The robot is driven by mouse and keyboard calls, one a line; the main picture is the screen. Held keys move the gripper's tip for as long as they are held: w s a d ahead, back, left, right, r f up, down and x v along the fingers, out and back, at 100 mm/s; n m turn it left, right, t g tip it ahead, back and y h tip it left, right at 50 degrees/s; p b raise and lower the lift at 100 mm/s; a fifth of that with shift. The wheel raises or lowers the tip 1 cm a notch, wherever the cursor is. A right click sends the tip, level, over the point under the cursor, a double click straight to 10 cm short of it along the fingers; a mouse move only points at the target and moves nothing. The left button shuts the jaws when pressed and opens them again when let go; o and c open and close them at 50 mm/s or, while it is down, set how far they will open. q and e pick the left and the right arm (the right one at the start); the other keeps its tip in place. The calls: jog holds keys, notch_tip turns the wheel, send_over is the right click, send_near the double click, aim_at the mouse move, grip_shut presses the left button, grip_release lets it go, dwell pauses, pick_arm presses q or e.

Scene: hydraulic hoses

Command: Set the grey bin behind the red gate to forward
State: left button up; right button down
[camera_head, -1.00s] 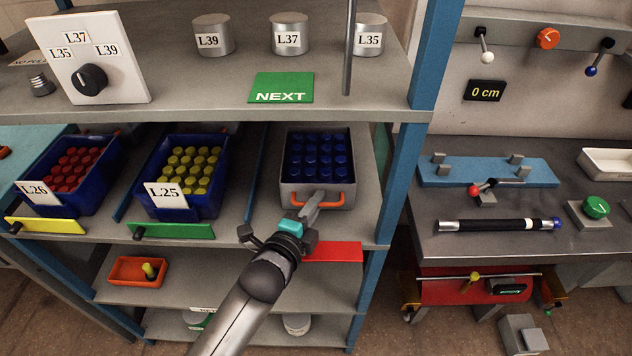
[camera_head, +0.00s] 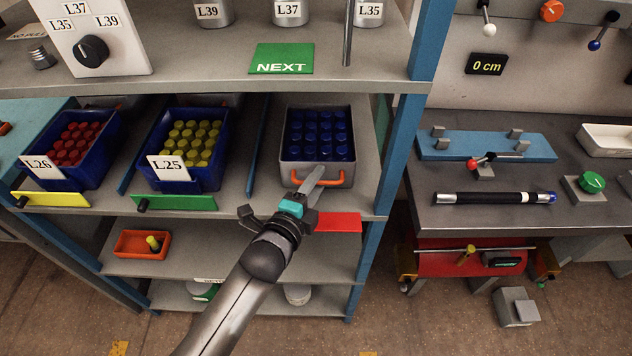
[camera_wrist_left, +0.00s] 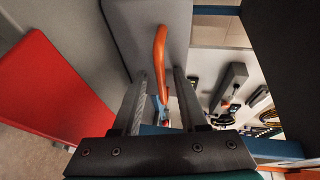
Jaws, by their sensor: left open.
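The grey bin (camera_head: 290,172) holds several blue-capped items and stands on the middle shelf, with an orange handle (camera_head: 341,183) on its front. The red gate (camera_head: 338,222) is at the shelf's front edge before the bin, partly hidden by my left gripper. My left gripper (camera_head: 314,180) reaches up to the bin's front at the handle. In the left wrist view its two fingers (camera_wrist_left: 163,97) are apart, with the orange handle (camera_wrist_left: 160,55) showing between them. I cannot tell whether they touch it. The red gate (camera_wrist_left: 45,95) lies to the left there. My right gripper is not in view.
Blue bins labelled L26 (camera_head: 70,150) and L25 (camera_head: 187,150) stand to the left, behind a yellow gate (camera_head: 50,200) and a green gate (camera_head: 173,203). A blue rack post (camera_head: 393,150) is close on the right. A workbench (camera_head: 450,177) stands beyond it.

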pick_arm(q)
jog(key=p+v, duration=0.1)
jog(key=v, duration=1.4)
jog(key=shift+p, duration=0.4)
jog(key=shift+s+r, duration=0.1)
jog(key=shift+r, duration=0.05)
jog(key=s+a+f+n+g+y+b, duration=0.1)
jog(key=s+a+f+n+g, duration=0.15)
jog(key=f, duration=0.75)
jog(key=s+a+f+n+g+y+b, duration=0.1)
jog(key=s+a+f+n+g+y, duration=0.2)
jog(key=f, duration=0.7)
jog(key=s+a+f+n+g+b, duration=0.1)
jog(key=s+a+f+n, duration=0.3)
jog(key=f, duration=0.6)
jog(key=s+a+f+n+g+y+b, duration=0.1)
jog(key=s+f+n+g, duration=0.2)
jog(key=s, duration=0.7)
jog(key=s+a+f+n+g+y+b, duration=0.1)
jog(key=s+f+n+g, duration=0.3)
jog(key=s+f, duration=0.6)
jog(key=a+f+n, duration=0.1)
jog(key=f+n, duration=0.1)
jog(key=shift+n, duration=0.35)
jog(key=shift+d, duration=0.1)
